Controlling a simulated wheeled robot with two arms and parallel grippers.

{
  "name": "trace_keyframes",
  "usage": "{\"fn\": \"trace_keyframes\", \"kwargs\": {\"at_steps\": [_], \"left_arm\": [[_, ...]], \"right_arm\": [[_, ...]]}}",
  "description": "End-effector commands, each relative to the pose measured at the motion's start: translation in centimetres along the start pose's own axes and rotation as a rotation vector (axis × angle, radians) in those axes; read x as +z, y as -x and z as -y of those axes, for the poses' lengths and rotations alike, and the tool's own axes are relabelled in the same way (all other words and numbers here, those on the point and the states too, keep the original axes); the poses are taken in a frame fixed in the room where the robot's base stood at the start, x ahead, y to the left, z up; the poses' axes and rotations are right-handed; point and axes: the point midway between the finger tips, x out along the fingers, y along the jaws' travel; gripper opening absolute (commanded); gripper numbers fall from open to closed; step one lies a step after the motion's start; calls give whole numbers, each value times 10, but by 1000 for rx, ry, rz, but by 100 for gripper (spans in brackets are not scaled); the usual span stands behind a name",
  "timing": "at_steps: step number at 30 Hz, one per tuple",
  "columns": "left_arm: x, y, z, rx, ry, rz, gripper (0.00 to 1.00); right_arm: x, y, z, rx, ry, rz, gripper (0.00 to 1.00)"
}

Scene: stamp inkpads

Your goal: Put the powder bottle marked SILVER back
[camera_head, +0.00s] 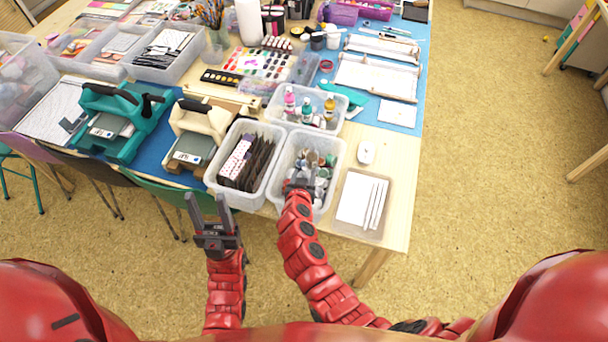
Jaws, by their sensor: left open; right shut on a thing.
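My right gripper (299,184) is over the near part of a clear bin (333,146) that holds several small powder bottles (314,160). It is shut on a small bottle that is mostly hidden by the fingers and the wrist. I cannot read the label SILVER on any bottle at this size. My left gripper (208,206) is open and empty, in front of the table's near edge and below the bin of dark packets.
A clear bin of dark packets (227,141) stands left of the bottle bin. Behind is a bin with coloured bottles (342,98). A tray with white sheets (347,225) and a white mouse-like object (366,152) lie to the right. Teal (150,128) and cream (181,140) presses stand left.

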Motion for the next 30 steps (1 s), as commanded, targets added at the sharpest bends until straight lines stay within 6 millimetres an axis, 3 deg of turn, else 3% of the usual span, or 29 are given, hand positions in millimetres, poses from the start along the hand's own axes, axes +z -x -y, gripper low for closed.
{"fn": "trace_keyframes", "kwargs": {"at_steps": [2,3,8,20,30], "left_arm": [[1,4,0,0,0,0,49],[1,4,0,0,0,0,49],[0,3,0,0,0,0,49],[0,-1,0,0,0,0,49],[4,23,-1,0,0,0,49]], "right_arm": [[3,-2,0,0,-1,0,0],[3,-1,0,0,-1,0,53],[2,-1,0,0,0,0,81],[-1,2,0,0,1,0,81],[4,46,1,-2,-2,1,81]]}}
